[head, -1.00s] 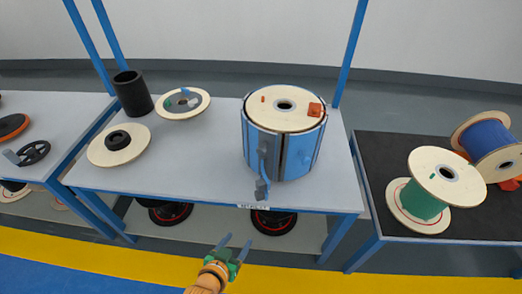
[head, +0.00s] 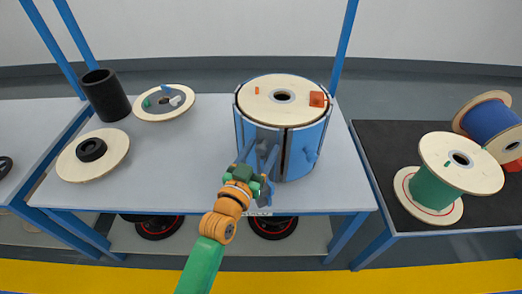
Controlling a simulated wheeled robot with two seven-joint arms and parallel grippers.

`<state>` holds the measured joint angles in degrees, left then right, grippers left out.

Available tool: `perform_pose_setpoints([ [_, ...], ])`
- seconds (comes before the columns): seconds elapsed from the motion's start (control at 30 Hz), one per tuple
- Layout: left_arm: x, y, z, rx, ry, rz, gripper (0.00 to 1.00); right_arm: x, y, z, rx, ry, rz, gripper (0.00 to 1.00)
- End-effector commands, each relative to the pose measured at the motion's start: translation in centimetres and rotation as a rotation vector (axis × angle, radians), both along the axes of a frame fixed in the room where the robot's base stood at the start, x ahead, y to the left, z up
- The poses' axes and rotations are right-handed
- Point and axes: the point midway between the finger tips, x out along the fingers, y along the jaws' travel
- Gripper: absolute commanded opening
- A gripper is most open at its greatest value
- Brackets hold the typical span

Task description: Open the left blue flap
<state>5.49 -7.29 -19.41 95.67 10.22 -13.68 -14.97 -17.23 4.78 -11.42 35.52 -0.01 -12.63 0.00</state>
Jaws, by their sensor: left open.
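The blue drum-shaped fixture (head: 302,136) stands on the grey table, with a round wooden disc (head: 268,96) on top. Its curved blue flaps wrap the side, with a dark vertical gap between them at the front. The left blue flap (head: 245,133) appears shut against the drum. My left gripper (head: 258,157) is in front of this flap's lower part, fingers pointing up toward it. It is open. The gripper hides the handle area, and I cannot tell whether the fingers touch it. My right gripper does not show.
On the left of the table are a black cylinder (head: 106,95), a wooden disc with a black hub (head: 68,160) and another wooden disc (head: 146,114). On the right, a dark-topped table (head: 375,150) holds a green spool (head: 432,187) and a blue spool (head: 488,119). The table middle is clear.

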Motion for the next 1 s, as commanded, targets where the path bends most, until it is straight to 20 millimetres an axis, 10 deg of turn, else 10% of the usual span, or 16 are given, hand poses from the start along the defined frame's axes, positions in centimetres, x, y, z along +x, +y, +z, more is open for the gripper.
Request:
perform_pose_setpoints([
  [0.13, -0.01, 0.01, 0.01, 0.0, 0.0, 0.0, 0.65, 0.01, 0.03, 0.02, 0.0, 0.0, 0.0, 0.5],
  [0.4, -0.03, 0.02, -0.02, 0.0, 0.001, 0.0, 0.0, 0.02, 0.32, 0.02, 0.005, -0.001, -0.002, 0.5],
  [1.0, -0.04, 0.03, -0.07, 0.001, 0.002, 0.0, 0.0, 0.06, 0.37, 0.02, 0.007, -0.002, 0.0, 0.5],
])
